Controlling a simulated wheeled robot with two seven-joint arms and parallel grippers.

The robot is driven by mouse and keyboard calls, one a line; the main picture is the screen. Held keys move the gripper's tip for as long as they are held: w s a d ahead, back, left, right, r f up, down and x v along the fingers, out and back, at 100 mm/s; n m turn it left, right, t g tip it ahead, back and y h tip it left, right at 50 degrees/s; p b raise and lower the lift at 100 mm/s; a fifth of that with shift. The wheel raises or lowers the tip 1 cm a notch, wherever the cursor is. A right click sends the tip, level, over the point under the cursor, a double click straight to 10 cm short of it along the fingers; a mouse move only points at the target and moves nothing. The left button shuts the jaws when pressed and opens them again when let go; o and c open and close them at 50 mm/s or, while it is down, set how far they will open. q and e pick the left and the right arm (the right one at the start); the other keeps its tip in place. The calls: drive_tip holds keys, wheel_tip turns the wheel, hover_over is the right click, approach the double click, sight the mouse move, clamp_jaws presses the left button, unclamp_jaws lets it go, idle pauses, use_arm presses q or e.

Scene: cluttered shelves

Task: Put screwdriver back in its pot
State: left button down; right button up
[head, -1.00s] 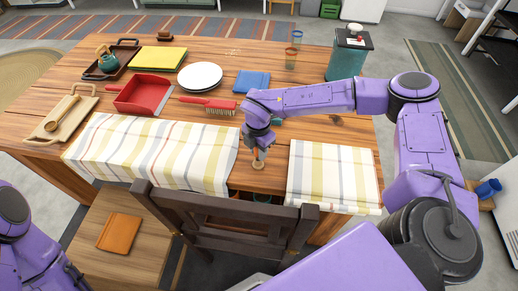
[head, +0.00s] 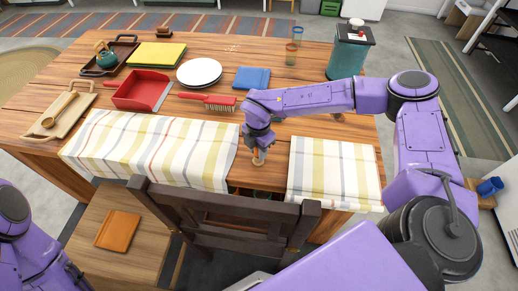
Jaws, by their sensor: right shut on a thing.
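My right gripper (head: 259,152) points down at the near edge of the wooden table (head: 262,178), in the gap between two striped cloths. It is shut on a small tan thing (head: 258,159), mostly hidden by the fingers. I cannot tell from its shape whether this is the screwdriver. No other screwdriver can be made out, and I cannot single out its pot. My left arm shows at the lower left, but its gripper is out of view.
Striped cloths lie left (head: 150,150) and right (head: 335,172) of the gripper. A dark chair back (head: 225,212) stands in front. A red dustpan (head: 140,92), a red brush (head: 208,99), white plates (head: 199,72) and a teal canister (head: 348,58) lie farther back.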

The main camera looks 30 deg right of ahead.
idle(0.4)
drive_tip(key=o, duration=1.1)
wheel_tip(320, 180, up, 10)
drive_tip(key=shift+r+b, duration=0.25)
drive_tip(key=shift+b, duration=0.75)
